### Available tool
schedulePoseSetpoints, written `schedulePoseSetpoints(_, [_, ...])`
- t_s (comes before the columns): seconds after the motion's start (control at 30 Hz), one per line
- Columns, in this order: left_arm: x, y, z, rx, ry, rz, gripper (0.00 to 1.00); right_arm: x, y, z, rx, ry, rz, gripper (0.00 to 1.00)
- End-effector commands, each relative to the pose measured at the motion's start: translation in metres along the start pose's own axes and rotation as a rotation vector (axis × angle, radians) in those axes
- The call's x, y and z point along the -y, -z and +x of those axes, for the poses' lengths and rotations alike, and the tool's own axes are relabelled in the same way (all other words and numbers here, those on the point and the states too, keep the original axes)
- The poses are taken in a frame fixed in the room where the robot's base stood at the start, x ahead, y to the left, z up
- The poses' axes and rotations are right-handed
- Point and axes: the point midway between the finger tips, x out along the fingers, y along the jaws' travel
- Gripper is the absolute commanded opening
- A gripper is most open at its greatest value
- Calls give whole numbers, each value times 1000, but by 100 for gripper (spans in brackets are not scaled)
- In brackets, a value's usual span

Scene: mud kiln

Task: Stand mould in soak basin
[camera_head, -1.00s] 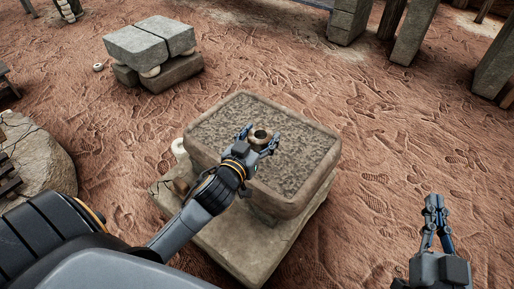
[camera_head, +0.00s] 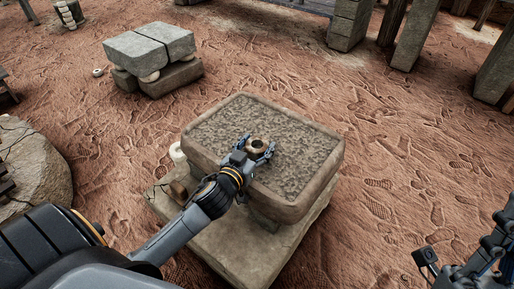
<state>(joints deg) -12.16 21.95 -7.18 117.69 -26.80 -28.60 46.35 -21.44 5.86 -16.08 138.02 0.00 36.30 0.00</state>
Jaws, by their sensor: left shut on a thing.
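The mould (camera_head: 258,143) is a small, round, tan piece with a dark hole in its top. It stands upright over the soak basin, near the middle of its grey, rough-looking inside. The soak basin (camera_head: 311,208) is a brown rectangular stone trough with a thick rounded rim. My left gripper (camera_head: 259,149) is shut on the mould, one finger on each side, and hides its near lower part. I cannot tell whether the mould touches the basin's inside. My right gripper (camera_head: 490,250) is at the lower right edge, partly cut off, away from the basin; its fingers are unclear.
The basin rests on a wide stone slab (camera_head: 240,262). A pale round object (camera_head: 177,153) stands beside its left side. Stacked grey blocks (camera_head: 150,62) stand at the back left, a boulder (camera_head: 32,165) at the left. Reddish sandy ground (camera_head: 415,150) is open to the right.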

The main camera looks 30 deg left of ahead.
Motion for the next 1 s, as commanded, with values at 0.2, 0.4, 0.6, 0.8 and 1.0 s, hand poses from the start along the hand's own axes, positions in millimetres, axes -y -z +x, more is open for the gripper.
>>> schedulePoseSetpoints(0.2, [0,0,0,-2,-1,0,23,0,3,0,-17,0,1,0])
schedulePoseSetpoints(0.4, [0,-2,0,-2,-1,-1,23,0,6,-1,-32,1,2,0])
schedulePoseSetpoints(0.6, [0,-3,0,0,-1,-1,86,1,8,-1,-42,1,2,0])
schedulePoseSetpoints(0.8, [0,-3,0,0,-1,-1,86,1,8,0,-42,1,2,0])
schedulePoseSetpoints(1.0, [0,0,-2,1,-1,-1,86,0,3,1,-15,0,1,0])
